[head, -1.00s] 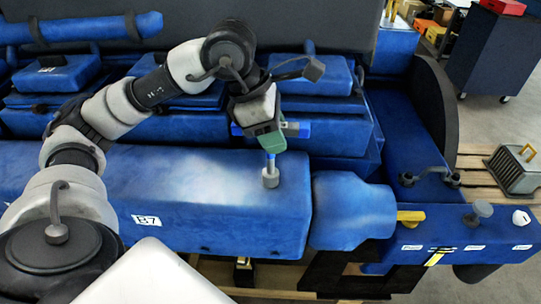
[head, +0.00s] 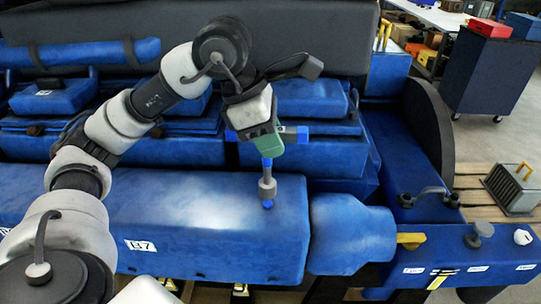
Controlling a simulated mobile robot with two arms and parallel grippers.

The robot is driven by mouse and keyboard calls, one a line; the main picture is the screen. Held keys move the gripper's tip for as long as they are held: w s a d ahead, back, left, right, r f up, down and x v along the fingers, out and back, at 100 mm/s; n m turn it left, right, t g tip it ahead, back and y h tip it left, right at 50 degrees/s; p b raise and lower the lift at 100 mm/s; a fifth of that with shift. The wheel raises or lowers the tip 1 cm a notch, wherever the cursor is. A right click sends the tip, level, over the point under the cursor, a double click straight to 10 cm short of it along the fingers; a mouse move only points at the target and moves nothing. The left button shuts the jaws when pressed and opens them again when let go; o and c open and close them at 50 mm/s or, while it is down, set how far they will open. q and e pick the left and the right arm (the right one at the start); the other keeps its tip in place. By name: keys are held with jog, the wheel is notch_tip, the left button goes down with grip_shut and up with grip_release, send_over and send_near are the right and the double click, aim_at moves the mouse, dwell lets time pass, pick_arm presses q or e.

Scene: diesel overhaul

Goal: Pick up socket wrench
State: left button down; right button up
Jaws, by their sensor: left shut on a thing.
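The socket wrench (head: 267,187) has a grey socket with a blue tip at its lower end and a blue crossbar handle at the top. My left gripper (head: 262,138), with green at its jaws, is shut on the wrench near the handle. The wrench hangs nearly upright in front of the long blue engine cover (head: 210,215). I cannot tell how much gap lies between its tip and the cover. The jaws hide part of the handle. My right gripper is not in view.
A rounded blue housing (head: 352,232) and a blue ledge with a yellow handle (head: 411,240) and a grey knob (head: 483,230) are at the right. A grey ribbed box (head: 513,188) sits on the wooden pallet. A dark blue cabinet (head: 487,75) stands behind.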

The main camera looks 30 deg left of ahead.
pick_arm(q)
jog(key=s+d+r+b, duration=0.2)
jog(key=s+r, duration=0.5)
jog(key=s, duration=0.4)
jog(key=shift+s+d+r, duration=0.15)
jog(key=shift+d+r, duration=0.15)
jog(key=shift+d, duration=0.4)
jog(key=c, duration=1.7)
grip_release()
grip_shut()
